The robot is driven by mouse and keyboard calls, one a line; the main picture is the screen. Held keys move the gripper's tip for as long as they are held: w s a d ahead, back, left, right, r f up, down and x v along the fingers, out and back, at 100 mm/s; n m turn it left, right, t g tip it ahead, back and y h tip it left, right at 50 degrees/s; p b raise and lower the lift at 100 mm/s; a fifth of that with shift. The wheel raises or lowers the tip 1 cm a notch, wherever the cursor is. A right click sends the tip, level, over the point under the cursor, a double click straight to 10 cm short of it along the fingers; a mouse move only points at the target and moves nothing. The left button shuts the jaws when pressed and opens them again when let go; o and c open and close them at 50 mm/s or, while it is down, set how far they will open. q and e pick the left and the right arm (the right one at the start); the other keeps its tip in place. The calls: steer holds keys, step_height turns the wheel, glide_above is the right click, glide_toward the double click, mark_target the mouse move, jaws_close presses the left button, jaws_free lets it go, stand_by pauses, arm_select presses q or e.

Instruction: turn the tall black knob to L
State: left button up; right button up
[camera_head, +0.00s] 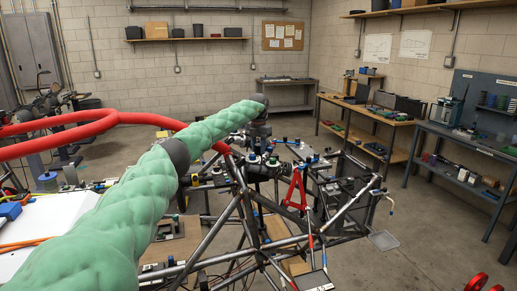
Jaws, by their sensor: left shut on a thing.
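My left arm, in green padding, reaches from the lower left across to the tube chassis (247,200). Its dark wrist bends down over the chassis's upper middle. My left gripper (260,148) is small and dark there, shut on what I take to be the tall black knob. The knob is too small and too hidden to make out apart from the fingers, and no L mark or pointer can be read. Several small dark, blue and white parts sit close around the gripper on the chassis top. My right gripper is not in view.
A thick red tube (110,117) curves behind my arm to the chassis. A red triangular part (297,190) stands right of the gripper. Metal tubes crowd the space below. Workbenches (375,118) line the right side, with open floor (430,215) before them.

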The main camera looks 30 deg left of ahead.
mark_target(258, 144)
arm_select(q)
steer(key=o, duration=0.7)
steer(key=shift+r, duration=0.3)
step_height(258, 144, up, 6)
steer(key=b, duration=0.3)
steer(key=shift+r, duration=0.75)
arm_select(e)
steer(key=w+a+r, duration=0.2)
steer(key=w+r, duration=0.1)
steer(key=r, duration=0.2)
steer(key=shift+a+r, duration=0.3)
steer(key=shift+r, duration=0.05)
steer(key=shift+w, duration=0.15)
